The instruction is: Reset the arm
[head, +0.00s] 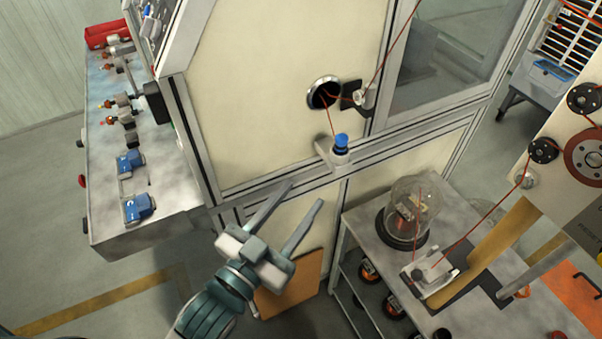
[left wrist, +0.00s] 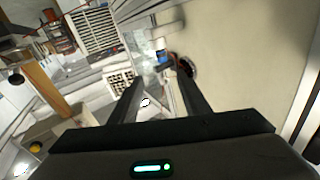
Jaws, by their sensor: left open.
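My left gripper (head: 294,216) is in the lower middle of the head view, in front of the lower part of the machine cabinet (head: 270,100). Its two long fingers are spread apart with nothing between them. The left wrist view shows the same open fingers (left wrist: 160,90), pointing past the cabinet's face. A blue-topped fitting (head: 341,145) stands on a small bracket on the cabinet's ledge, above and to the right of the fingertips and apart from them. A red wire (head: 330,122) runs down to it from a round black hole (head: 324,93). My right gripper is not in view.
At right, a metal table (head: 365,232) holds a glass dome (head: 413,210) and a wire clamp (head: 432,276). A wheeled panel with black pulleys (head: 543,150) stands at far right. At left, a bench (head: 150,175) carries blue devices (head: 138,207). Open floor lies at lower left.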

